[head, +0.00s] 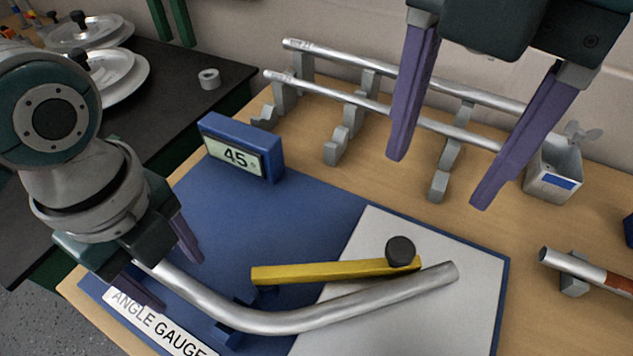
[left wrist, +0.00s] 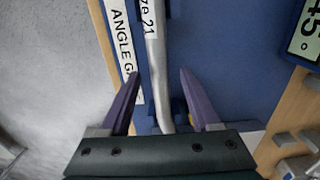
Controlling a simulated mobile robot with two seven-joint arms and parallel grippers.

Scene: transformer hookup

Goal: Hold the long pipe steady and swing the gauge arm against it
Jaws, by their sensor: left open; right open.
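A long bent silver pipe (head: 290,318) lies across the blue angle gauge board (head: 300,205), its right end over the pale grey plate (head: 385,232). The yellow gauge arm (head: 325,271) with a black knob (head: 400,251) lies just behind the pipe, with a narrow gap narrowing toward the knob. My left gripper (head: 166,272) is open over the pipe's left end. In the left wrist view the pipe (left wrist: 158,75) runs between its spread fingers (left wrist: 160,100); contact cannot be told. My right gripper (head: 440,175) is open and empty, high in front of the pipe rack.
A blue display (head: 240,147) reading 45 stands at the board's back left. Straight pipes (head: 400,78) rest on grey holders behind. A grey bin (head: 553,170) stands at right, near another pipe on a holder (head: 575,283). A dark counter (head: 180,75) is at left.

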